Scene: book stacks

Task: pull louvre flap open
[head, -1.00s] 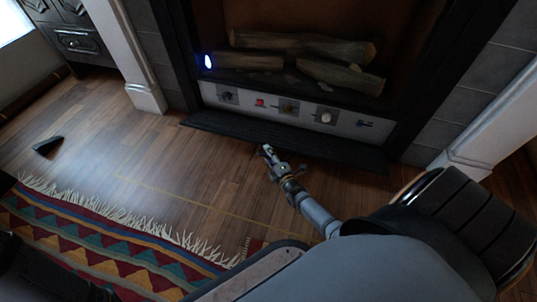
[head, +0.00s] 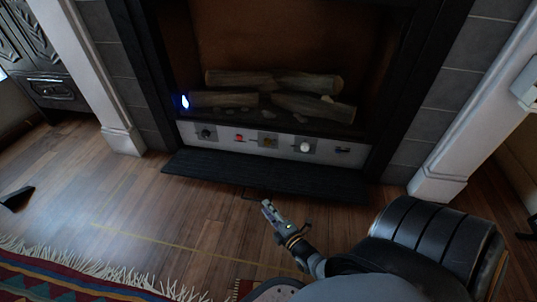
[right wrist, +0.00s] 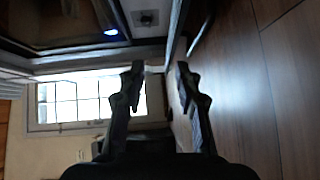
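A pale control panel (head: 222,137) runs along the bottom of the fireplace. I cannot tell which part, if any, is the louvre flap. My right gripper (head: 267,206) is in front of the dark hearth slab, apart from the panel. In the right wrist view its two fingers (right wrist: 159,72) are apart with nothing between them. My left gripper is not in view.
The dark hearth slab (head: 258,178) juts out below the panel. Logs (head: 222,99) lie in the firebox, with a blue light (head: 184,101) at its left. White pillars (head: 122,138) flank it. A fringed rug (head: 60,280) lies at lower left. Wooden floor in front is clear.

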